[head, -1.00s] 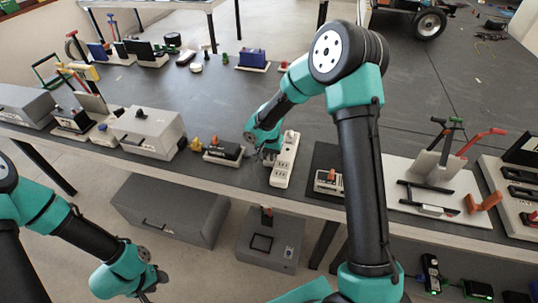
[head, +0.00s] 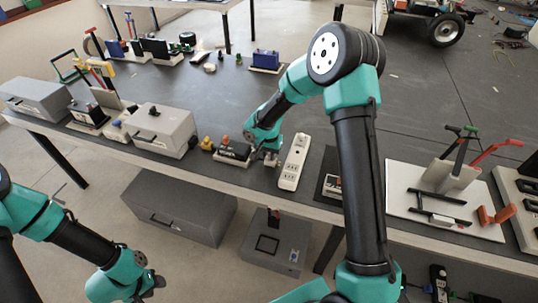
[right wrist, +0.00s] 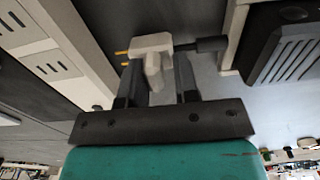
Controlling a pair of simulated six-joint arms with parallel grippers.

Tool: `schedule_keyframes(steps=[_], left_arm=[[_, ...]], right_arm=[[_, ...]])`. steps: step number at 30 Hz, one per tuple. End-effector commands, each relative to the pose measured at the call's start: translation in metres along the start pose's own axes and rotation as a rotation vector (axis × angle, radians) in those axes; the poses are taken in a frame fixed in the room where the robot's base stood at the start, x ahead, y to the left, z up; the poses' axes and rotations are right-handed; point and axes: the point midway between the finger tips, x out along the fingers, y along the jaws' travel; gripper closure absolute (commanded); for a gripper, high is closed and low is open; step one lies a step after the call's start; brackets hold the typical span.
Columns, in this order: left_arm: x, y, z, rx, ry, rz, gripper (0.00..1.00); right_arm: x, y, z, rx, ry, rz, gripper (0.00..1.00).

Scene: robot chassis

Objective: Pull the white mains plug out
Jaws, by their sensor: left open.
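The white mains plug (right wrist: 152,45) shows in the right wrist view with its brass pins bare and clear of any socket, and a short dark cord end on its other side. My right gripper (right wrist: 158,84) has its fingers on both sides of the plug and is shut on it. In the head view, my right gripper (head: 270,158) is just left of the white socket strip (head: 292,165), with a gap between them. The strip also shows in the right wrist view (right wrist: 52,62). My left gripper (head: 152,284) is open and empty, low at the bottom left.
A black device on a white base (head: 233,152) stands close to the left of my right gripper. A grey box (head: 162,130) is further left. A white board with levers (head: 440,200) is at the right. The dark bench behind the strip is mostly clear.

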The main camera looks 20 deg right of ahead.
Motion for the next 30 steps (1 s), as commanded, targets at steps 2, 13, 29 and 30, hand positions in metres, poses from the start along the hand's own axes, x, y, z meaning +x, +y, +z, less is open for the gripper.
schedule_keyframes(steps=[2,13,29,30], left_arm=[[0.000,0.000,0.000,0.000,0.000,0.000,0.57],[0.000,0.000,0.000,0.000,0.000,0.000,0.57],[0.000,0.000,0.000,0.000,0.000,0.000,0.57],[0.000,0.000,0.000,0.000,0.000,0.000,0.57]], right_arm=[[-0.001,-0.001,0.000,-0.001,0.002,-0.002,0.72],[-0.007,0.000,0.000,0.001,0.001,0.001,0.72],[-0.095,0.000,0.000,-0.001,0.002,-0.001,0.72],[-0.103,-0.001,0.000,0.000,0.003,-0.002,0.72]])
